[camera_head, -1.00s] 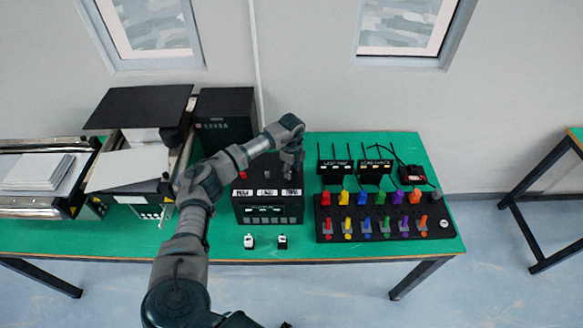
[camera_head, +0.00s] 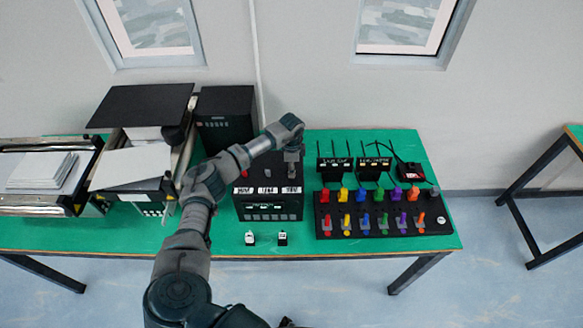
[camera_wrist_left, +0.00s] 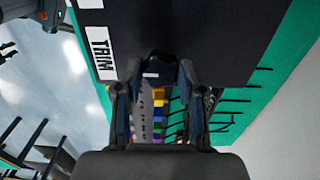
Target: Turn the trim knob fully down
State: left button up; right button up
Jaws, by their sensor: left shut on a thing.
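A black control box (camera_head: 268,213) stands on the green table with three white labels along its top front edge. The right-hand label lies just in front of my gripper, and the wrist view shows a label reading TRIM (camera_wrist_left: 101,52) beside the fingers. My left gripper (camera_head: 292,172) reaches down onto the right part of the box top. In the wrist view its two fingers (camera_wrist_left: 158,92) are closed around the dark trim knob (camera_wrist_left: 164,70), which shows a small white mark. The fingers hide most of the knob in the head view. My right gripper is not in view.
A black panel (camera_head: 435,213) with rows of coloured switches stands to the right, with small antenna boxes (camera_head: 334,172) behind it. Conveyors with paper stacks (camera_head: 40,170) stand at left. Two small white-and-black items (camera_head: 250,238) lie in front of the box.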

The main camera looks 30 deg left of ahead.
pick_arm(q)
jog(key=shift+w+r, duration=0.2)
jog(key=shift+r, duration=0.1)
jog(key=o, duration=1.1)
jog(key=shift+o, duration=0.2)
jog(key=shift+f, duration=0.2)
jog(key=shift+a, duration=0.1)
notch_tip(320, 180, up, 12)
jog(key=shift+w+f, duration=0.1)
jog(key=shift+f, duration=0.05)
